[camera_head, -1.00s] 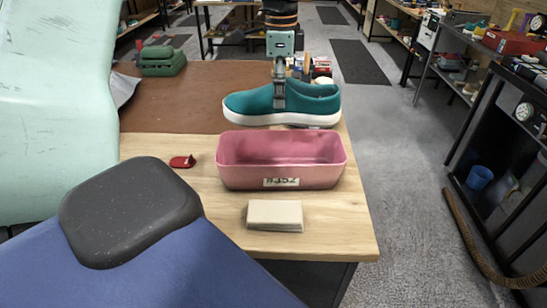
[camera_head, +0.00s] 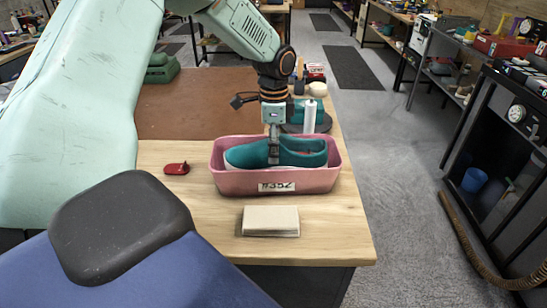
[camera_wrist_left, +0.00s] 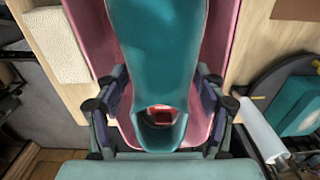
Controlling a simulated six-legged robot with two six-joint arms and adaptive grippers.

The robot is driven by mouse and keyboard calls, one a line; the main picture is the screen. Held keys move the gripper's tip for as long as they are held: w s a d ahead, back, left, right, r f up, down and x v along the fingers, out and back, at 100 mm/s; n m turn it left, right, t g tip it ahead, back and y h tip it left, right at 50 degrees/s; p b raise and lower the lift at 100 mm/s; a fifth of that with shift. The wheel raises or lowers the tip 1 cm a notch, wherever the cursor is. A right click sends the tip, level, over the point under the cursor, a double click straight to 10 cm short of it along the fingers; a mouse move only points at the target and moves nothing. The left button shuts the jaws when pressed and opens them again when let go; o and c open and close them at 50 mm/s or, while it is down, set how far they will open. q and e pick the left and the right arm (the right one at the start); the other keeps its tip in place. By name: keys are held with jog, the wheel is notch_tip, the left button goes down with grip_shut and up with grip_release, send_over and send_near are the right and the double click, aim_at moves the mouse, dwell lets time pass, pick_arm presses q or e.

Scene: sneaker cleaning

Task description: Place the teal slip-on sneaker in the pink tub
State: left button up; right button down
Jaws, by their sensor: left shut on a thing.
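The teal slip-on sneaker (camera_head: 246,155) with a white sole sits inside the pink tub (camera_head: 230,183), its toe to the left and its upper part showing above the rim. My left gripper (camera_head: 273,153) reaches down from above and is shut on the sneaker's middle. In the left wrist view the sneaker (camera_wrist_left: 163,60) lies lengthwise between the two fingers (camera_wrist_left: 160,105), with the pink tub wall (camera_wrist_left: 227,45) around it. Whether the sole touches the tub floor is hidden. My right gripper is not in view.
A beige block (camera_head: 270,221) lies in front of the tub on the wooden table (camera_head: 335,215). A small red object (camera_head: 176,168) lies to the left. A white roll (camera_head: 310,117) and another teal item (camera_head: 292,127) stand behind the tub. A brown mat (camera_head: 190,105) covers the table's back.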

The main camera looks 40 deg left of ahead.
pick_arm(q)
notch_tip(320, 180, down, 4)
jog(key=shift+r, duration=0.1)
jog(key=shift+a, duration=0.15)
jog(key=shift+f, duration=0.2)
jog(key=o, duration=1.1)
jog(key=shift+d, duration=0.2)
jog(key=shift+a, duration=0.1)
jog(key=shift+a, duration=0.1)
notch_tip(320, 180, up, 12)
jog(key=shift+r+p, duration=0.2)
jog(key=shift+p, duration=0.1)
